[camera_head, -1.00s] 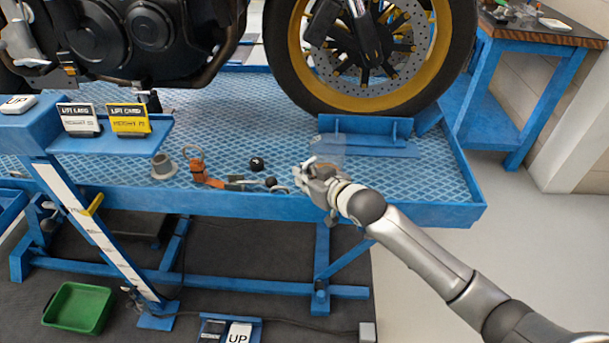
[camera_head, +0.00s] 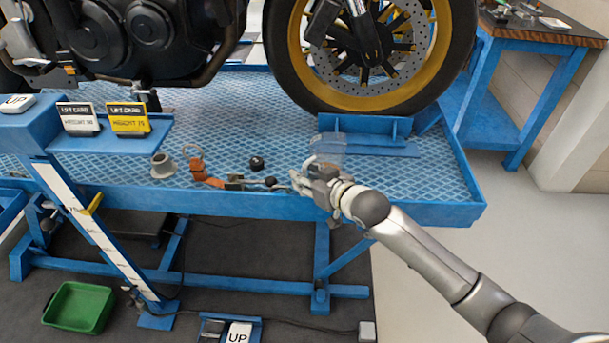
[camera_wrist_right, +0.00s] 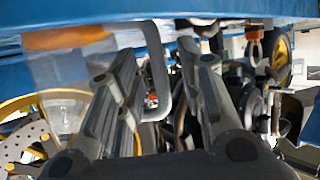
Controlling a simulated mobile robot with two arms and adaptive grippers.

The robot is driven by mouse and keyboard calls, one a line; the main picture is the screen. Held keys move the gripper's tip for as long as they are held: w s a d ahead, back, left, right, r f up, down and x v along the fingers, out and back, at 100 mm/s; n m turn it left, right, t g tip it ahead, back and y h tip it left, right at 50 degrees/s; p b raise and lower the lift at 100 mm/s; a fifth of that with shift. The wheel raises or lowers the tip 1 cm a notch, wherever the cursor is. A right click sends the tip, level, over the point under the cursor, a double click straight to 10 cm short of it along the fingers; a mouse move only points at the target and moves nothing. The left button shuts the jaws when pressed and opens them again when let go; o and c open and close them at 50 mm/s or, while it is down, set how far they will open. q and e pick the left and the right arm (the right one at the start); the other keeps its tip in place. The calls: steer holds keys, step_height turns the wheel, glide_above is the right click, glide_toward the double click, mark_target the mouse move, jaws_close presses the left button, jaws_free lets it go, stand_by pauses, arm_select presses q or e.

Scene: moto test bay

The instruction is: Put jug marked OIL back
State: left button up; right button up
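A see-through jug (camera_head: 328,146) is at the front edge of the blue lift deck, just behind my right gripper (camera_head: 300,183). In the right wrist view the jug (camera_wrist_right: 72,85) is at the left, with an amber layer inside and a grey handle (camera_wrist_right: 157,70). No OIL mark is readable. In that view the fingers of my right gripper (camera_wrist_right: 165,75) are apart, with the handle showing in the gap and room beside it. The gripper hides the jug's lower part in the head view. My left gripper is not in view.
A motorcycle wheel (camera_head: 368,50) stands behind the jug. On the deck (camera_head: 420,185), left of the gripper, are a grey cup (camera_head: 163,167), an orange-strapped item (camera_head: 197,170) and a black ball (camera_head: 257,163). Deck to the right is clear. A green bin (camera_head: 78,306) is on the floor.

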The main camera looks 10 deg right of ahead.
steer(key=v, duration=0.7)
steer(key=shift+a, duration=0.1)
steer(key=s+d+f+m+g+h, duration=0.1)
steer(key=s+d+f+g+h, duration=0.3)
steer(key=s, duration=0.6)
steer(key=s+a+f+m+g+y, duration=0.1)
steer(key=s+f+g, duration=0.1)
steer(key=s+f, duration=0.6)
steer(key=s+d+f+m+g+h, duration=0.1)
steer(key=s+d+f+g+h, duration=0.15)
steer(key=s, duration=1.05)
step_height(320, 180, down, 22)
steer(key=s+g+p, duration=0.1)
steer(key=g+p, duration=0.1)
steer(key=p, duration=0.2)
steer(key=s+d+f+g+p, duration=0.1)
steer(key=s+d+f+p, duration=0.1)
steer(key=s+f, duration=1.1)
steer(key=s, duration=0.4)
steer(key=shift+d+n+p, duration=0.2)
steer(key=shift+n+p, duration=0.1)
steer(key=shift+n, duration=0.1)
